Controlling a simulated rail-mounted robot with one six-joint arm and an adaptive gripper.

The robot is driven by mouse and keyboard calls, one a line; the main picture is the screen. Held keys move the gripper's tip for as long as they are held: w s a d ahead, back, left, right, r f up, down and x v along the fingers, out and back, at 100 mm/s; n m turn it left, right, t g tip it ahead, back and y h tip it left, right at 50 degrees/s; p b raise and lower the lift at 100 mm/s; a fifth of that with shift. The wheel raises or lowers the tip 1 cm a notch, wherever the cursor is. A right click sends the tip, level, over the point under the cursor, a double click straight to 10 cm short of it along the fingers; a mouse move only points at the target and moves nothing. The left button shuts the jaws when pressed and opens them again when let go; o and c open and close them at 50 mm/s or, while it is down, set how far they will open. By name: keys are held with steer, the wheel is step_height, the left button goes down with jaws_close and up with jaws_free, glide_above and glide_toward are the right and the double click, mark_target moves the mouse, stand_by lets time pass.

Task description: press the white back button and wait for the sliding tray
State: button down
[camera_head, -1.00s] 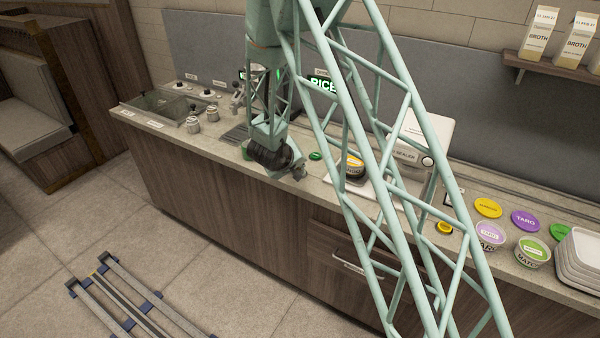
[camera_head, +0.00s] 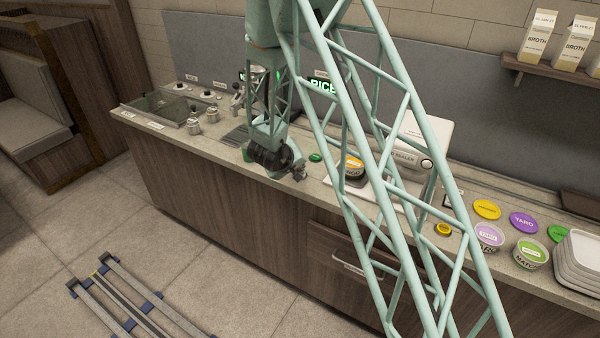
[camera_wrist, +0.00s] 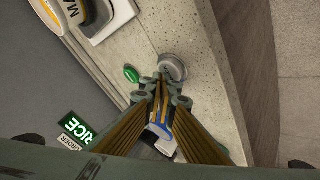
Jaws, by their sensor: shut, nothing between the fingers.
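A pale grey-white round button (camera_wrist: 172,67) sits on the counter in the wrist view, right at the tips of my gripper (camera_wrist: 163,82). The fingers are shut and empty. Whether they touch the button or hover beside it I cannot tell. In the head view my gripper (camera_head: 298,173) is low over the counter's front edge, and I cannot pick out the button there. The white tray (camera_head: 389,202) is in front of the sealer (camera_head: 408,160), with a yellow-lidded cup (camera_head: 353,165) on it. The tray's edge (camera_wrist: 120,15) and cup (camera_wrist: 52,14) also show in the wrist view.
A green button (camera_head: 315,157) lies close to my gripper, also in the wrist view (camera_wrist: 131,73). Several lids and cups (camera_head: 488,236) stand further right. Sauce wells (camera_head: 160,105) and small pots are at left.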

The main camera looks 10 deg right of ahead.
steer(key=shift+r+p, duration=0.4)
steer(key=shift+r, duration=0.25)
steer(key=shift+r+p, duration=2.35)
steer(key=shift+p, duration=0.3)
steer(key=s+a+r+y+b, duration=0.1)
steer(key=s+a+r+y, duration=0.15)
steer(key=r, duration=0.65)
steer(key=s+a+r+y+b, duration=0.1)
steer(key=s+a+r+y, duration=0.2)
steer(key=r, duration=0.5)
steer(key=s+a+r+b, duration=0.1)
steer(key=s+a+r, duration=0.2)
steer(key=s+r, duration=1.05)
steer(key=s+d+r+m+g+b, duration=0.1)
steer(key=s+d, duration=0.2)
steer(key=s, duration=1.1)
steer(key=s+d+r+g+b, duration=0.1)
steer(key=s+d, duration=0.2)
steer(key=s, duration=1.1)
steer(key=s+d+r+m+g+b, duration=0.1)
steer(key=s+d, duration=0.2)
steer(key=s, duration=1)
steer(key=shift+s+m+g+h, duration=0.3)
steer(key=shift+s+g+h, duration=0.05)
steer(key=shift+s+g, duration=0.05)
